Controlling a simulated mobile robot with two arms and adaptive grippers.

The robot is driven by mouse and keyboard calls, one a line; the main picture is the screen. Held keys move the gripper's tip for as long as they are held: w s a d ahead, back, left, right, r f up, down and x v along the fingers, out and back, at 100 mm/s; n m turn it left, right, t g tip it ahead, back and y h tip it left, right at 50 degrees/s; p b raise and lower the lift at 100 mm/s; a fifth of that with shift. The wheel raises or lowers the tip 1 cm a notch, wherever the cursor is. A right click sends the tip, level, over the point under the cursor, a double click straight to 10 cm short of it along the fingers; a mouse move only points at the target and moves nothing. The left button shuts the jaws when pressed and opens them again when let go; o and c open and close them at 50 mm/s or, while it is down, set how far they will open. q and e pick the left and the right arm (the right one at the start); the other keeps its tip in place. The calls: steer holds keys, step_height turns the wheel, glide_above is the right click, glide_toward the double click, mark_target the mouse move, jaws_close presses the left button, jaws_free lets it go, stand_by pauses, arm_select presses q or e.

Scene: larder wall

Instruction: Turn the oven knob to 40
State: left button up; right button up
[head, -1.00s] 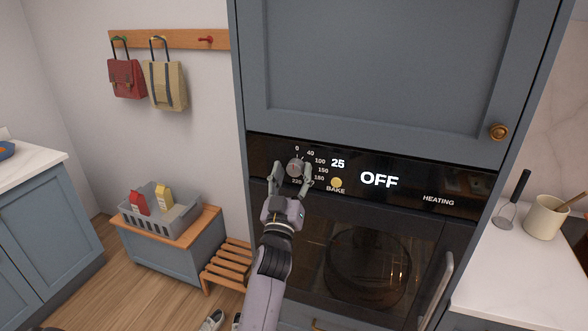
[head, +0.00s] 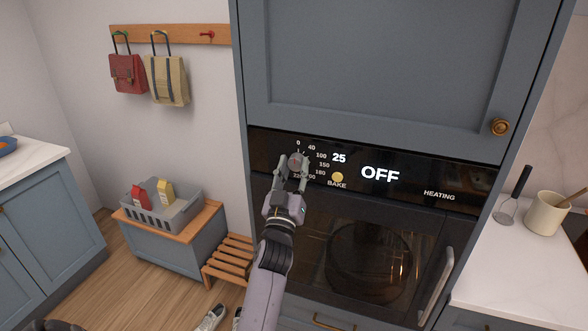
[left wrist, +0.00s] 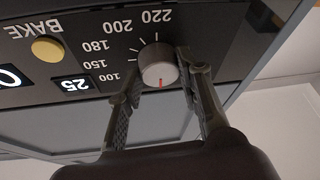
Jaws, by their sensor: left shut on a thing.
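The oven knob (head: 296,160) is a small grey round dial on the black oven panel (head: 410,180). Its numbers run around it from 0 and 40 up past 180. My left gripper (head: 294,165) is shut on the knob, one finger on each side. The left wrist view shows the knob (left wrist: 158,68) upside down between the fingers (left wrist: 160,75), its red mark pointing down in that picture, towards the 0 side. The 0 and 40 labels are hidden there. The display (head: 339,158) reads 25, and a larger readout (head: 380,174) reads OFF.
A yellow round BAKE button (head: 337,177) sits just right of the knob. The oven door handle (head: 436,285) is lower right, and a cabinet door (head: 380,60) is above. A bench with a grey crate (head: 155,219) stands left.

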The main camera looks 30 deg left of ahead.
arm_select(q)
steer(key=shift+m, duration=0.4)
steer(key=m+t+h, duration=0.1)
steer(key=m+h, duration=0.1)
steer(key=m, duration=0.1)
steer(key=shift+a+r+m+h, duration=0.1)
steer(key=shift+m+h, duration=0.2)
steer(key=shift+m, duration=0.1)
steer(key=shift+m+h, duration=0.9)
steer(key=shift+m, duration=0.9)
steer(key=shift+m+t+p, duration=0.3)
steer(key=shift+m, duration=0.1)
steer(key=o, duration=1.1)
steer(key=shift+s, duration=0.1)
